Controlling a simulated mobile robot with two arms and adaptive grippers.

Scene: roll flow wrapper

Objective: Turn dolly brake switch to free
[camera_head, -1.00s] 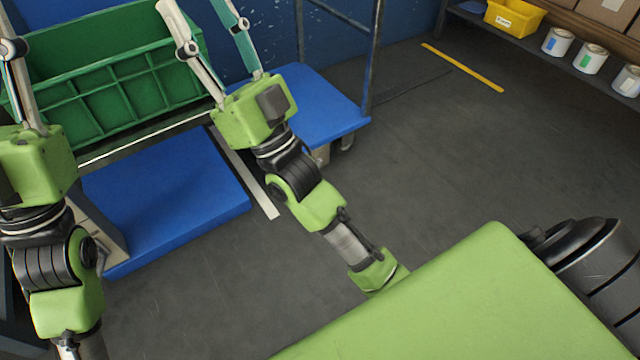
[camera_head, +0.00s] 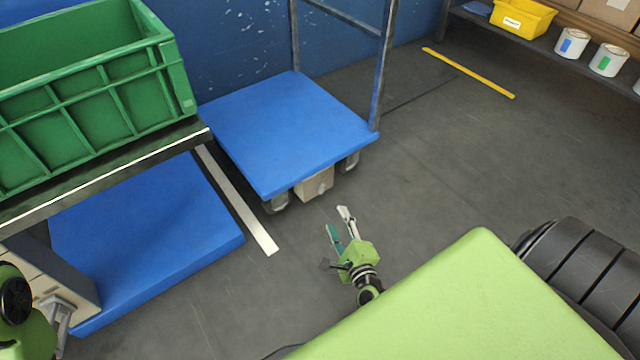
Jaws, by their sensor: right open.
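The blue dolly (camera_head: 285,130) stands at the centre, with a dark upright frame (camera_head: 384,65) at its far right end. A beige box (camera_head: 313,185) sits under its front edge between the casters, with a small detail on its face that is too small to read; I cannot tell its setting. My right gripper (camera_head: 337,221) is low over the floor in front of that box, fingers apart and empty, pointing towards the dolly and clear of it.
A green crate (camera_head: 95,105) rests on a stand at the left, above a blue pad (camera_head: 145,220). A white floor strip (camera_head: 236,203) runs between pad and dolly. Shelves with a yellow bin (camera_head: 522,20) and cans (camera_head: 571,43) are at the upper right. Floor right of the dolly is clear.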

